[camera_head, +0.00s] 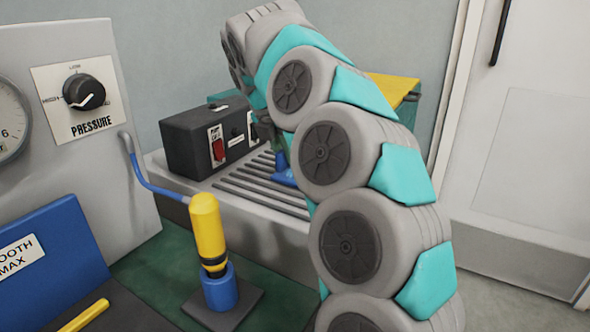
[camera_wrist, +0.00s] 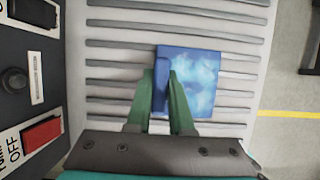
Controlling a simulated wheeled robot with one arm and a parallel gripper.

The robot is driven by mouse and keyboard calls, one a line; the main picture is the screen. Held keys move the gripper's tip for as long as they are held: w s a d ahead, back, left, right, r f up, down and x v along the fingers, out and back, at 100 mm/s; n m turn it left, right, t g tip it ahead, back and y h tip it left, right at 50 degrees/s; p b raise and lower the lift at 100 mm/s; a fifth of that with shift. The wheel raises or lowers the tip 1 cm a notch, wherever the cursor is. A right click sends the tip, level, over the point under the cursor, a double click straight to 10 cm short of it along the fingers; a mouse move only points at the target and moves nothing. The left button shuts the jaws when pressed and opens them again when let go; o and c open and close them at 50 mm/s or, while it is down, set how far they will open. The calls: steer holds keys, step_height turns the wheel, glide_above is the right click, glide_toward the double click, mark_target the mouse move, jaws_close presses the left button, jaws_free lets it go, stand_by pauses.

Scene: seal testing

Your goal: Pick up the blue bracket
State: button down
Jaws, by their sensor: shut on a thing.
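The blue bracket (camera_wrist: 200,70) is over the slatted grey surface in the wrist view, with a flat, lighter mottled plate on the right and a darker upright flange at its left. My gripper (camera_wrist: 162,75) has its two green fingers closed on the flange. The plate extends to the right of the fingers. In the head view, the bracket (camera_head: 286,178) shows as a small blue patch on the slats, partly hidden by my arm. I cannot tell whether it touches the slats.
A black box (camera_head: 207,138) with a red switch stands left of the bracket. A yellow and blue tool (camera_head: 208,230) stands at the front, with a hose to the grey pressure panel (camera_head: 115,160). A yellow-topped item (camera_head: 394,88) is behind my arm.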

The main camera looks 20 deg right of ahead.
steer(key=shift+r, duration=0.15)
stand_by(0.3)
steer(key=shift+r, duration=1.65)
steer(key=s+d, duration=0.1)
steer(key=s, duration=0.4)
steer(key=s+r+b, duration=0.1)
steer(key=s, duration=0.4)
steer(key=s+d, duration=0.1)
steer(key=s, duration=0.4)
steer(key=shift+s+d+r, duration=0.2)
steer(key=shift+s+d, duration=0.1)
steer(key=shift+s, duration=0.1)
